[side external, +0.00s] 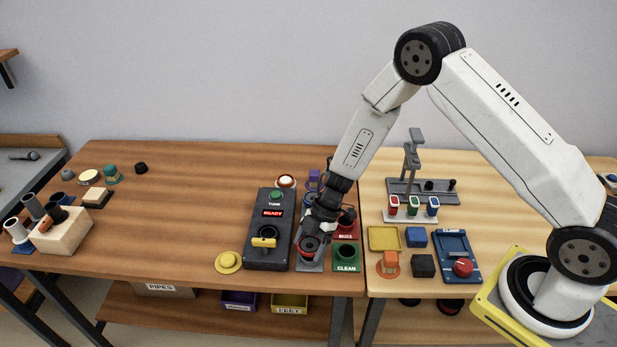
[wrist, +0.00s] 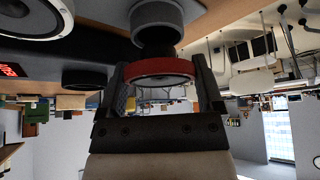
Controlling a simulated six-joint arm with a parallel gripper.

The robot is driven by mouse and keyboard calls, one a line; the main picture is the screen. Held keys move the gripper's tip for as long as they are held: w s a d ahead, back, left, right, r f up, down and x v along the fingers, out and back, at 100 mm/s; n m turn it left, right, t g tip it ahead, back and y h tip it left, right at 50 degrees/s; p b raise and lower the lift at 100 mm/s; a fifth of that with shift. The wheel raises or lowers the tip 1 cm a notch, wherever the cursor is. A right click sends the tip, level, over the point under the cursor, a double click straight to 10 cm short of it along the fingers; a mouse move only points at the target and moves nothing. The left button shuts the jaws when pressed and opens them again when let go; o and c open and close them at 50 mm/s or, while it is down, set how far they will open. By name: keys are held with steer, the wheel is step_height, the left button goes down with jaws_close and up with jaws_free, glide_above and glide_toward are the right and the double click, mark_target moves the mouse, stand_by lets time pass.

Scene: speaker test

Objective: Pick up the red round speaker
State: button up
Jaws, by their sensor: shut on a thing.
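The red round speaker (side external: 309,244) shows as a red rim with a dark middle, low at the end of my arm in the side view. In the wrist view the speaker (wrist: 158,68) sits between the two fingers of my gripper (wrist: 160,82). My gripper (side external: 311,238) is shut on it from both sides. A dark part and a grey round piece (wrist: 157,18) show just behind the speaker in the wrist view; I cannot tell whether they touch it. In the side view the gripper partly hides the speaker and the grey plate (side external: 309,264) below it.
The black tuning box (side external: 260,256), with a READY display, stands close on the left. The red BUZZ tray (side external: 346,237) and green CLEAN tray (side external: 346,267) are close on the right. A yellow round piece (side external: 228,262) lies farther left. The table's left middle is clear.

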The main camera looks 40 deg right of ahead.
steer(key=s+d+r, duration=0.2)
steer(key=s+r, duration=0.8)
steer(key=s, duration=0.3)
steer(key=shift+s+d, duration=0.2)
steer(key=shift+s, duration=0.2)
steer(key=shift+r, duration=0.1)
steer(key=shift+w, duration=0.1)
steer(key=m, duration=0.1)
glide_above(311, 246)
steer(key=shift+f+t, duration=0.35)
steer(key=shift+t, duration=0.05)
steer(key=w+a+m, duration=0.2)
steer(key=w+a, duration=0.2)
steer(key=w, duration=0.7)
steer(key=shift+a+t, duration=0.2)
steer(key=shift+t, duration=0.2)
steer(key=shift+f, duration=0.15)
steer(key=shift+f, duration=3.25)
